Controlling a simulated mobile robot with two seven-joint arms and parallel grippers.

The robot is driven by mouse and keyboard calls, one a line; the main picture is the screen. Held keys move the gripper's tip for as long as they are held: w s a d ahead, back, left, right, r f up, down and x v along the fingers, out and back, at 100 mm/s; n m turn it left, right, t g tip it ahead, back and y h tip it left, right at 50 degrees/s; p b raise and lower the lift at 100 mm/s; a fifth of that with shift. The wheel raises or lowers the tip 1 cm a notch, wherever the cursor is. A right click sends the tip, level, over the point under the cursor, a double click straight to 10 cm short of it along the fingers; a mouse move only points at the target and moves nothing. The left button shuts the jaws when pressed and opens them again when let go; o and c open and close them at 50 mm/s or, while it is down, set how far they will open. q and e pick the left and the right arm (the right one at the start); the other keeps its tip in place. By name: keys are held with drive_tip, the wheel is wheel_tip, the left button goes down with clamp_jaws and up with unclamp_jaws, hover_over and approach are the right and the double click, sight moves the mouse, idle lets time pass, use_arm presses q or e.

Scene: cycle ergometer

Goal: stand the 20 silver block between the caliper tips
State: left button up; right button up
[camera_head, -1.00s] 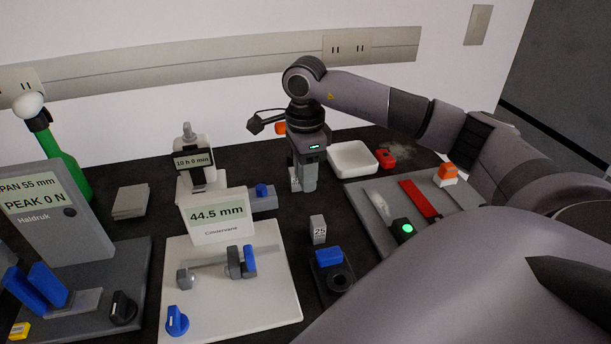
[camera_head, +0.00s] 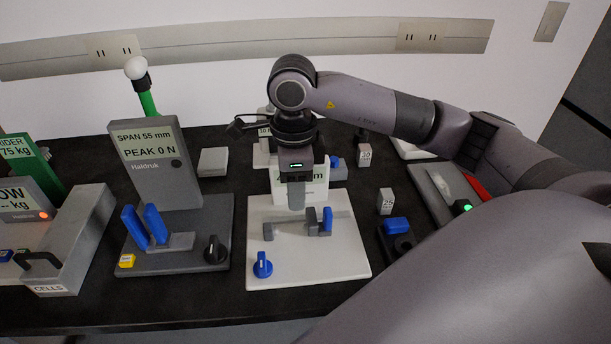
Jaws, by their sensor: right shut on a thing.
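The caliper is the white-based device (camera_head: 345,262) in the middle. My right gripper (camera_head: 297,205) points down above and behind the gap between the tips, hiding most of the display. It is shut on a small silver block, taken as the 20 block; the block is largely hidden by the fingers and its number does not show. My left gripper is not in view.
A silver block marked 25 (camera_head: 386,202) stands right of the caliper. Another silver block (camera_head: 364,156), its number hard to read, stands behind it. A blue-topped dark holder (camera_head: 397,227) is at right. The Haldruk tester (camera_head: 158,165) stands left. A blue knob (camera_head: 262,264) sits on the caliper base.

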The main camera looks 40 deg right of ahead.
use_arm(q)
drive_tip(key=shift+w+a+r, duration=0.15)
drive_tip(key=shift+w+a, duration=0.1)
drive_tip(key=shift+a, duration=0.05)
use_arm(e)
drive_tip(key=shift+a+r, duration=0.15)
drive_tip(key=shift+a, duration=0.65)
use_arm(q)
drive_tip(key=shift+d, duration=0.1)
wheel_tip(320, 180, down, 4)
drive_tip(key=b, duration=0.3)
drive_tip(key=shift+s+b, duration=0.1)
drive_tip(key=shift+b, duration=0.3)
use_arm(e)
wheel_tip(320, 180, down, 4)
drive_tip(key=shift+r, duration=0.2)
use_arm(q)
drive_tip(key=shift+f+b, duration=0.3)
use_arm(e)
drive_tip(key=shift+f, duration=0.2)
use_arm(q)
drive_tip(key=shift+f, duration=0.1)
use_arm(e)
drive_tip(key=shift+f, duration=0.15)
